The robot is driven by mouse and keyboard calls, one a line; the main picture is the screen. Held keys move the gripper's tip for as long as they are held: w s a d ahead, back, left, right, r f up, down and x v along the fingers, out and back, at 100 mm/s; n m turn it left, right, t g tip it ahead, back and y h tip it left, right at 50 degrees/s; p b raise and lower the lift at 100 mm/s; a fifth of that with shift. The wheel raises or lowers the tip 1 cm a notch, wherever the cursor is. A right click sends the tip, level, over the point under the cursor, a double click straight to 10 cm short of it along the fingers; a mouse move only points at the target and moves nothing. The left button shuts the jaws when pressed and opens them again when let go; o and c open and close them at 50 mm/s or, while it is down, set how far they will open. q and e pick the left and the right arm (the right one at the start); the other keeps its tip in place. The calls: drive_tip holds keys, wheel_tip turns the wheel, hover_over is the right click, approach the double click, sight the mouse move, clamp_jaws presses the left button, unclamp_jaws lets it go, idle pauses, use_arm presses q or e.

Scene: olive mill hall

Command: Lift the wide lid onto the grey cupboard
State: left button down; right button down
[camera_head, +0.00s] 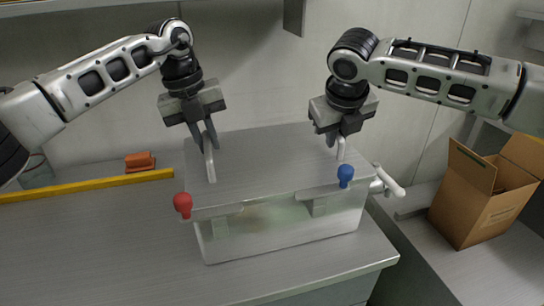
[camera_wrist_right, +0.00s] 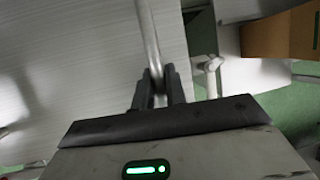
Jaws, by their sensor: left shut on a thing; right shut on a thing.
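The wide lid (camera_head: 270,165) is a broad grey metal plate with a bar handle near each side and red and blue knobs at its front corners. It lies level over a pale, partly see-through box (camera_head: 285,232); whether it touches the box is unclear. My left gripper (camera_head: 209,145) is shut on the left handle. My right gripper (camera_head: 338,140) is shut on the right handle. In the right wrist view the right gripper (camera_wrist_right: 158,92) has its fingers around the handle bar (camera_wrist_right: 149,35), above the lid. I cannot tell for sure which surface is the grey cupboard.
The box stands on a grey metal worktop (camera_head: 100,240), clear at front left. A yellow bar (camera_head: 90,187) and an orange block (camera_head: 140,161) lie at back left. A white lever (camera_head: 388,182) juts out at right. An open cardboard box (camera_head: 470,210) stands on a surface further right.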

use_arm(q)
drive_tip(key=shift+r, duration=0.2)
use_arm(e)
drive_tip(key=shift+r, duration=0.25)
